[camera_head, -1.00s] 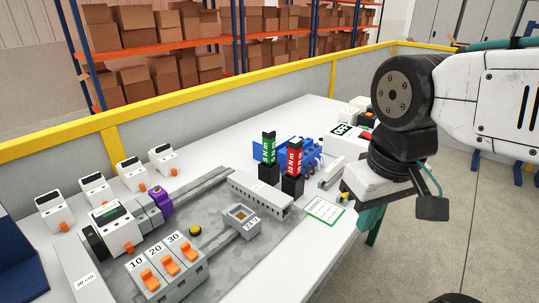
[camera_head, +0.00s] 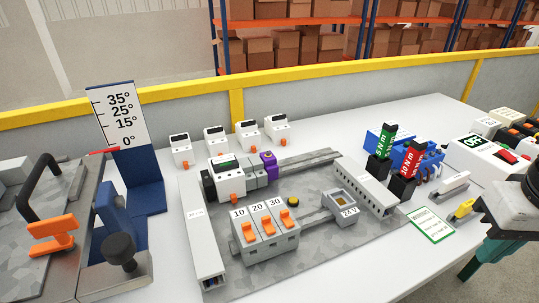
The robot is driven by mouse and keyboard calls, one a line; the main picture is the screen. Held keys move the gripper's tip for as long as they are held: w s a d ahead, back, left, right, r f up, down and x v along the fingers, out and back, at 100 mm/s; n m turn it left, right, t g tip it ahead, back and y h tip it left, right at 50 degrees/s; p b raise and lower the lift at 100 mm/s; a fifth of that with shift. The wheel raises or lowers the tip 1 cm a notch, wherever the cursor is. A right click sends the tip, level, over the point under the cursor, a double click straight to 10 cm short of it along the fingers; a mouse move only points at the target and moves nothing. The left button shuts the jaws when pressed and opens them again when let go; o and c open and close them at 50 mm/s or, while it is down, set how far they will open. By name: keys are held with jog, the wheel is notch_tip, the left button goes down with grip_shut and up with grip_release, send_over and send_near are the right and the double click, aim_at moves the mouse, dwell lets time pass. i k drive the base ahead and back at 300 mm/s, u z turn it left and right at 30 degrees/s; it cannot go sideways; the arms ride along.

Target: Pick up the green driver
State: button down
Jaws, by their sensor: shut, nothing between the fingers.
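The green driver (camera_head: 386,141) stands upright, slightly tilted, in a black holder (camera_head: 377,168) on the right part of the white table. Its green body carries white lettering. The red driver (camera_head: 412,158) stands in a similar black holder just right of it and nearer. My arm's dark wrist end (camera_head: 515,208) shows at the right edge, well to the right of both drivers and apart from them. I cannot make out the gripper fingers.
A blue rack (camera_head: 432,160) stands right behind the drivers. A grey slotted duct (camera_head: 365,187) lies to their left. A green-edged card (camera_head: 430,226) and a yellow-ended item (camera_head: 463,210) lie in front. Orange switches (camera_head: 265,228) stand at centre. A yellow-topped barrier (camera_head: 330,90) runs behind.

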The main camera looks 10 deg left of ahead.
aim_at(389, 130)
jog(key=u, duration=2.55)
jog(key=k, duration=1.25)
jog(key=z, duration=1.55)
jog(key=i, duration=1)
